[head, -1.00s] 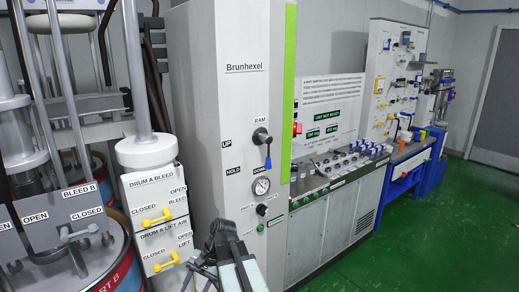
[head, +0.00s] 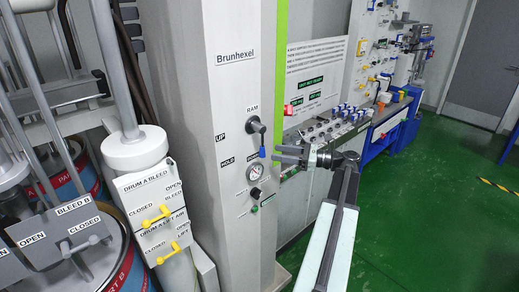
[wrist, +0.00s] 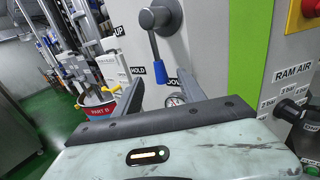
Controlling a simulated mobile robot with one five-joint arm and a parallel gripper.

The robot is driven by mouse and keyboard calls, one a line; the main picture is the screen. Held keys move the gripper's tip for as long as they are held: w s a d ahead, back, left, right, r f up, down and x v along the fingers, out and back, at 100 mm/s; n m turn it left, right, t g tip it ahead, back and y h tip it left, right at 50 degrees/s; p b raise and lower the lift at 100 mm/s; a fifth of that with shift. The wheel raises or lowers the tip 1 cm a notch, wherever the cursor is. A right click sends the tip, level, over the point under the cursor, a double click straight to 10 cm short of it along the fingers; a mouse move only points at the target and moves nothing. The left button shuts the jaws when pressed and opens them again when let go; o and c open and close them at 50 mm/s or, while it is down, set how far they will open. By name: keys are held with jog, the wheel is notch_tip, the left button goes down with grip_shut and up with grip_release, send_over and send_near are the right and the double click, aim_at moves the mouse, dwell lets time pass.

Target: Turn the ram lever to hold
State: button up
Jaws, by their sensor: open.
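The ram lever (head: 259,138) is on the front of the grey Brunhexel cabinet, under the RAM label. It has a dark round hub and a blue-tipped handle that hangs down toward the partly hidden DOWN label. The HOLD label (head: 227,161) is at its lower left and UP (head: 220,138) at its left. My gripper (head: 277,154) is open and empty, just right of the lever's blue tip. In the wrist view the lever (wrist: 157,48) hangs ahead, its blue tip appearing between the spread fingers (wrist: 160,82). Contact cannot be told.
A pressure gauge (head: 254,173) and a black knob (head: 256,193) sit below the lever. Yellow drum valve handles (head: 157,217) are at the left. A control console (head: 335,125) stands to the right.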

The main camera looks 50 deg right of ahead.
aim_at(262, 151)
jog(key=x, duration=0.7)
jog(key=shift+f, duration=0.1)
grip_shut()
dwell(1.1)
